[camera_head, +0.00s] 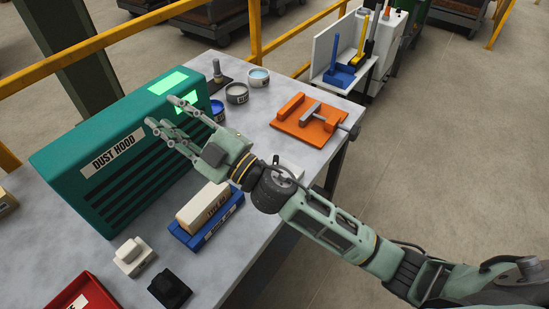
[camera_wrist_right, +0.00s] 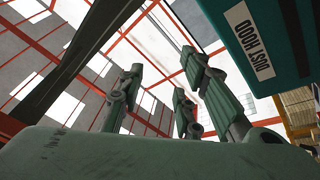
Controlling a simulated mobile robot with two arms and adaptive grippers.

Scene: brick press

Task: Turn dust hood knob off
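The dust hood (camera_head: 120,170) is a teal box with a slatted front and a "DUST HOOD" label, standing on the grey table. Its upper right has bright green lit panels (camera_head: 168,82). In the right wrist view the hood (camera_wrist_right: 285,35) shows at the upper right with its label. My right gripper (camera_head: 168,115) is in front of the hood's upper right part, fingers spread and empty. Its spread fingers also show in the right wrist view (camera_wrist_right: 175,88). I cannot make out a knob in either view; the gripper covers part of the hood front. My left gripper is out of view.
A pale brick (camera_head: 203,206) lies on a blue tray (camera_head: 222,222) below my right gripper. White (camera_head: 132,256) and black (camera_head: 170,289) blocks stand nearer. Several small pots (camera_head: 237,93) and an orange fixture (camera_head: 298,122) occupy the table's far right. A yellow rail (camera_head: 255,35) runs behind.

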